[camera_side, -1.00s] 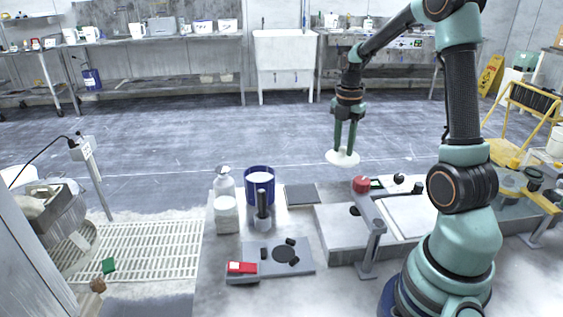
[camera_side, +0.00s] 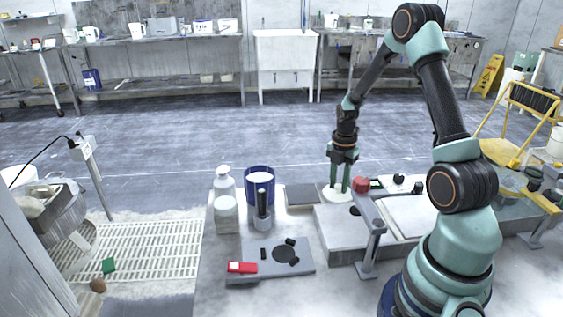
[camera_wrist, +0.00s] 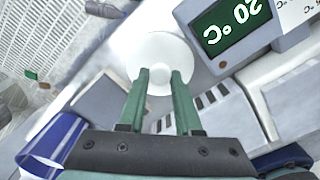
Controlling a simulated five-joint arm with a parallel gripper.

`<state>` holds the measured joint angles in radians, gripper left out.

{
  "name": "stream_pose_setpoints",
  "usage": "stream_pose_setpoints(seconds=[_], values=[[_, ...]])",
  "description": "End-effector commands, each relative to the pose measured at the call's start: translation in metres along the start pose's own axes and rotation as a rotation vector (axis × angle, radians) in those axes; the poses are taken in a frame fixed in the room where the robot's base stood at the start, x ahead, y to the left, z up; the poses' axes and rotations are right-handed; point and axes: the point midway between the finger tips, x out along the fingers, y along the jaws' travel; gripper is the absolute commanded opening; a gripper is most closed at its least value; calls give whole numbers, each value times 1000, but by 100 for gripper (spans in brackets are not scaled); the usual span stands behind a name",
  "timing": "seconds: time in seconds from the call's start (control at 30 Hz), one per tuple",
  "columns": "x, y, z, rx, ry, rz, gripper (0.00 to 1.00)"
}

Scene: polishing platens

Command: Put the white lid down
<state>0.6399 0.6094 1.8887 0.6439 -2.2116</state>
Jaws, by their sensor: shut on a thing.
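The white lid (camera_side: 334,195) is a round disc with a small knob. It is low at the back of the worktop, beside the dark flat square and the grey block, and I cannot tell whether it touches the surface. My gripper (camera_side: 338,188) points straight down with its green fingers shut on the lid's knob. In the wrist view the lid (camera_wrist: 163,62) lies beyond the fingertips (camera_wrist: 160,75), with its knob between them.
A blue container (camera_side: 260,183), white bottles (camera_side: 225,212) and a grey holder (camera_side: 262,222) stand to the left. A red knob (camera_side: 361,184) on an arm is close on the right. A display reading 20 °C (camera_wrist: 232,22) is beside the lid.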

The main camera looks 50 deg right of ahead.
Motion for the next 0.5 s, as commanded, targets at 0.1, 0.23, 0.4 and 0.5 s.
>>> stream_pose_setpoints(seconds=[0.1,0.23,0.4,0.5], values=[[0,0,0,0,0,0,0],[3,0,0,0,0,-1,37],[2,0,0,0,0,0,63],[2,0,0,0,0,0,63]])
